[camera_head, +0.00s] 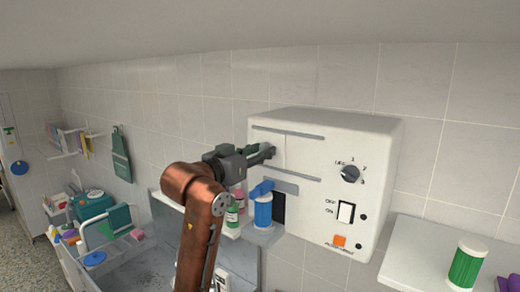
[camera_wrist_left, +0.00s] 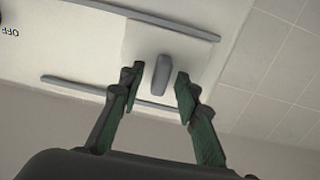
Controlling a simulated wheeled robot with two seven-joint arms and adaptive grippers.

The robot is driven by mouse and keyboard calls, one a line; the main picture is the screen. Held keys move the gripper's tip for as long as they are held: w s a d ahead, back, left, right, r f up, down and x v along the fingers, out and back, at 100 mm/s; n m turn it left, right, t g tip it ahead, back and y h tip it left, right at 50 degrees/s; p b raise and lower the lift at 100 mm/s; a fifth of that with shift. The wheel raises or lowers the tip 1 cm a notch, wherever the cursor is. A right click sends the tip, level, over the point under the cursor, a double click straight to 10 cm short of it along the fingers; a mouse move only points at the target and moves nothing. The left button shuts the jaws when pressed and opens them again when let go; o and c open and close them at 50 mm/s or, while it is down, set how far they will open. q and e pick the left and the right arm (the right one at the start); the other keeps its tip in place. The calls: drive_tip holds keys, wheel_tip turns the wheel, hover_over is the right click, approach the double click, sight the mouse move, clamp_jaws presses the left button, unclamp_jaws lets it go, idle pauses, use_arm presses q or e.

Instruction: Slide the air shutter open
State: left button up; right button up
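The air shutter (camera_wrist_left: 190,62) is a pale flat plate between two grey rails on the front of a white wall box (camera_head: 325,200). It sits near the rails' left end in the head view (camera_head: 278,147). Its grey upright handle (camera_wrist_left: 161,75) shows in the wrist view. My left gripper (camera_head: 268,153) is at the shutter, partly covering it in the head view. In the wrist view its two green-padded fingers (camera_wrist_left: 157,83) are open, one on each side of the handle, with visible gaps. My right gripper is not in view.
The box also carries a dial (camera_head: 350,173), a rocker switch (camera_head: 346,212) and an orange button (camera_head: 339,240). A blue canister (camera_head: 263,212) and bottles (camera_head: 232,215) stand below my gripper.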

use_arm(q)
drive_tip(key=shift+c, duration=0.2)
clamp_jaws()
idle(0.6)
